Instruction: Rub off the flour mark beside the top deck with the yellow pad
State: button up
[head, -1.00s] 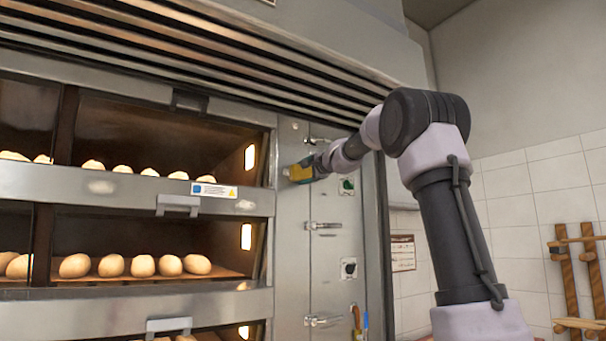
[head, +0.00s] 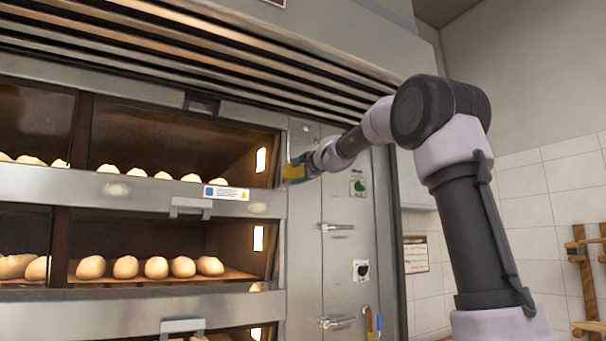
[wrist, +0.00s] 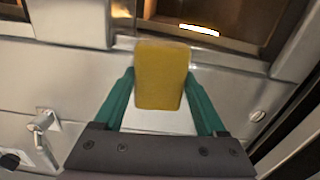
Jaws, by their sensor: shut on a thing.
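The yellow pad (head: 293,172) is held in my gripper (head: 302,171) at the steel strip (head: 300,215) just right of the top deck (head: 170,145). In the wrist view the pad (wrist: 162,75) stands between the two green fingers of my gripper (wrist: 161,82), which are shut on it. A pale block or patch shows just below the pad there; I cannot tell whether it is part of the pad or lies behind it. The pad appears close to the oven front, but contact cannot be told. I cannot make out the flour mark; the pad and gripper may cover it.
A control panel with a green knob (head: 358,187), a black knob (head: 361,270) and bar handles (head: 337,227) stands right of the strip. Bread lies in the lit decks. Deck handles (head: 190,207) stick out. A wooden rack (head: 585,270) is at the far right.

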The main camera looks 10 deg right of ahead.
jog(key=shift+s, duration=0.1)
jog(key=shift+v, duration=2.9)
jog(key=shift+d, duration=0.1)
jog(key=v, duration=0.3)
